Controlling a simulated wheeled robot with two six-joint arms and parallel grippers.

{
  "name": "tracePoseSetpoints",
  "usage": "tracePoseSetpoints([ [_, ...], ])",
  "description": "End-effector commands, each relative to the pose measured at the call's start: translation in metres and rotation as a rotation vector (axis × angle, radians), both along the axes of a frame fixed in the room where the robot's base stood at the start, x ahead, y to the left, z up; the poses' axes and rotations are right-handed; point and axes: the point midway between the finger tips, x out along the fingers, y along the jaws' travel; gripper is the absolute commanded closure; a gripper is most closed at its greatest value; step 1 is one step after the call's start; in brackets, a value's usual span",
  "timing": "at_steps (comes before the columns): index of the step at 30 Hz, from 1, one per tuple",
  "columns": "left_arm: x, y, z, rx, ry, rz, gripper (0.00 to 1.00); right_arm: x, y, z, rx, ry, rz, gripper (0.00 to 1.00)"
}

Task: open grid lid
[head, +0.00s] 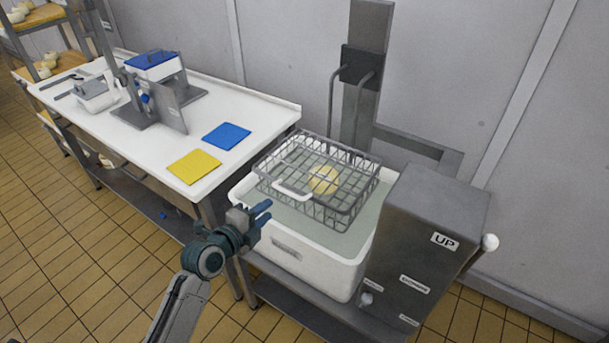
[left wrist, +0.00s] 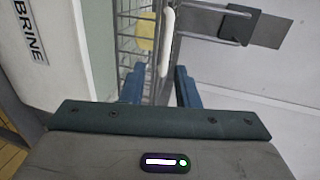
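The grey wire grid lid (head: 338,160) lies flat across the top of a wire basket, with a white bar handle (head: 292,190) on its front left side. A pale yellow cheese (head: 323,180) shows through the wires. The basket sits in a white tub of liquid (head: 305,260). My left gripper (head: 264,210) is just left of the handle, at the tub's left rim, apart from it. In the left wrist view the fingers (left wrist: 160,88) are apart and empty, with the white handle (left wrist: 166,42) ahead between them. My right gripper is not in view.
A grey control box (head: 425,225) marked UP stands right of the tub. A metal lift column (head: 365,80) rises behind it. A white table (head: 130,125) on the left holds a yellow mat (head: 194,166), a blue mat (head: 227,136) and a press-like stand (head: 165,105).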

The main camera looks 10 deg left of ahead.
Motion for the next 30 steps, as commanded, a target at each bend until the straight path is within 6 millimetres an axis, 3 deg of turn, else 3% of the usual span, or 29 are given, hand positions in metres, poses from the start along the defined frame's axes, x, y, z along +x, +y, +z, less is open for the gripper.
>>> tracePoseSetpoints([
  [5,0.011,-0.006,0.007,0.014,-0.020,-0.010,0.72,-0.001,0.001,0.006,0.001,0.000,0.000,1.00],
  [19,0.085,-0.032,-0.011,0.015,-0.017,-0.009,0.72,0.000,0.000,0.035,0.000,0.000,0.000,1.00],
  [30,0.099,-0.037,-0.017,0.016,-0.017,-0.009,0.72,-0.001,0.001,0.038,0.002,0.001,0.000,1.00],
])
